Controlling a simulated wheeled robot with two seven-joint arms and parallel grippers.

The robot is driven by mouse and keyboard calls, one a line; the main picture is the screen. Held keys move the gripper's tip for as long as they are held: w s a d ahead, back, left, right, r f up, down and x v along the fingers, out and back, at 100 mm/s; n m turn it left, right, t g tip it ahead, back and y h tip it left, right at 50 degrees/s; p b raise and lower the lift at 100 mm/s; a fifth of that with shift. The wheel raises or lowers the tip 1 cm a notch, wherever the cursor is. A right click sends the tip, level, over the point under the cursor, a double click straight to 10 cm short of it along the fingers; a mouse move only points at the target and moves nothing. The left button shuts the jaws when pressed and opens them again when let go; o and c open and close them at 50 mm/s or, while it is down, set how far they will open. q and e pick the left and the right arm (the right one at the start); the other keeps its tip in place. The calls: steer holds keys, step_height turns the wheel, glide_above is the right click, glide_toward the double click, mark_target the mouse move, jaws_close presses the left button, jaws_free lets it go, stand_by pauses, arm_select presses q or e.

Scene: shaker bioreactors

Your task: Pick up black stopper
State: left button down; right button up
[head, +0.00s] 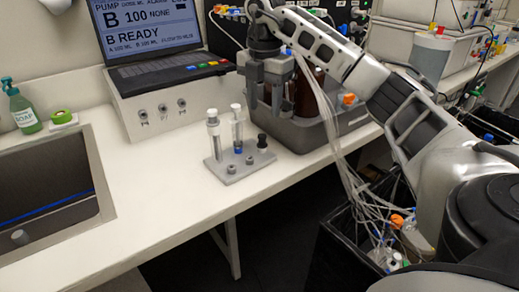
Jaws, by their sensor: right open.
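The black stopper (262,141) stands upright on the right side of a small grey rack (236,168) on the white bench. Two clear syringe-like tubes with white tops, a left one (214,135) and a right one (237,127), stand upright in the same rack. My right gripper (264,106) points down above the rack, over the black stopper and apart from it. It is open, with nothing seen between its fingers. My left gripper is not in view.
A grey tub (345,122) with brown bottles stands close behind and right of the rack. A pump box with a laptop (160,105) is behind left. A sink (45,190) is at left. The bench (150,200) is clear left of the rack; a black bin (345,235) stands below right.

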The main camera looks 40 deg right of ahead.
mark_target(263, 135)
step_height(263, 135, down, 9)
steer(key=shift+w+a+r, duration=0.1)
steer(key=shift+r, duration=0.1)
jaws_close()
stand_by(0.3)
